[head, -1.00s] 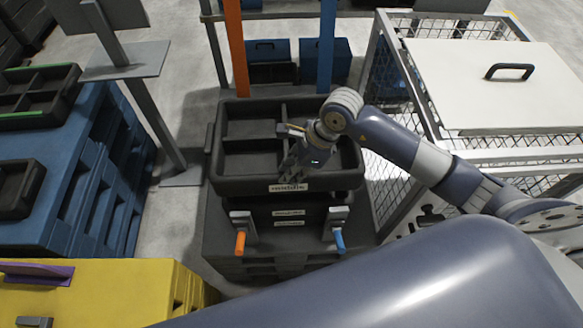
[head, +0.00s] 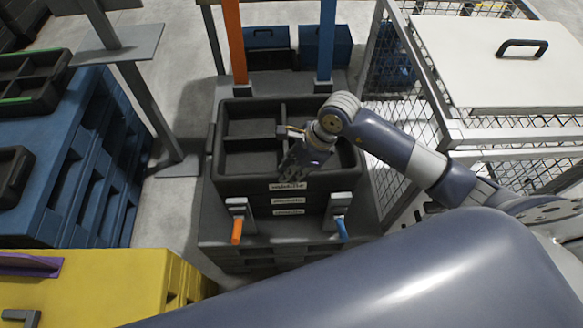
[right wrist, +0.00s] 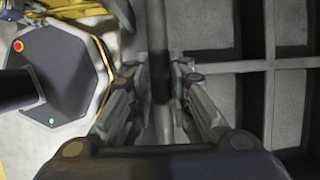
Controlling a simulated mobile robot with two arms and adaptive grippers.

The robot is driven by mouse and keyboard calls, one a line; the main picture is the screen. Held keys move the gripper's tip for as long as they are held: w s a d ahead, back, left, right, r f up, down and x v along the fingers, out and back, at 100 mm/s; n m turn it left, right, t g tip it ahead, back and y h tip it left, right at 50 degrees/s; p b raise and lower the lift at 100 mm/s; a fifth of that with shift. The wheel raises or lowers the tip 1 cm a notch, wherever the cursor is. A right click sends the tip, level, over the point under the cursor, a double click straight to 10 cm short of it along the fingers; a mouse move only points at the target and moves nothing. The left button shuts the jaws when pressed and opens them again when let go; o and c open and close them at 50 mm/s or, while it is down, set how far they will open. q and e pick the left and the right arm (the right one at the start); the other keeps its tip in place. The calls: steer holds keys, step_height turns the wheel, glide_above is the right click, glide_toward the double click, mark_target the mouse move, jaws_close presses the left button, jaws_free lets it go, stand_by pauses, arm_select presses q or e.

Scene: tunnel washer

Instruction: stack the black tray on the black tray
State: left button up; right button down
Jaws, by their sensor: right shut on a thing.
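The upper black tray (head: 245,185), divided into compartments and with a white label on its front, sits level over the lower black tray (head: 262,208). No gap shows between their fronts. The lower black tray and what is under it show only as labelled front walls. My right gripper (head: 292,161) is shut on a wall of the upper tray, reaching down from the right. In the right wrist view, its fingers (right wrist: 160,85) close on a dark wall, with the tray's compartments (right wrist: 210,95) to the right. My left gripper is not in view.
A black base with an orange-handled clamp (head: 237,231) and a blue-handled clamp (head: 341,229) stands in front. Orange (head: 234,40) and blue (head: 327,40) posts rise behind. A mesh cage with a white lid (head: 490,65) is at right. Blue pallets (head: 80,165) with trays stand at left.

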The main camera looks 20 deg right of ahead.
steer(key=shift+f, duration=0.15)
steer(key=c, duration=1.4)
jaws_free()
steer(key=shift+f, duration=0.1)
steer(key=v, duration=1.2)
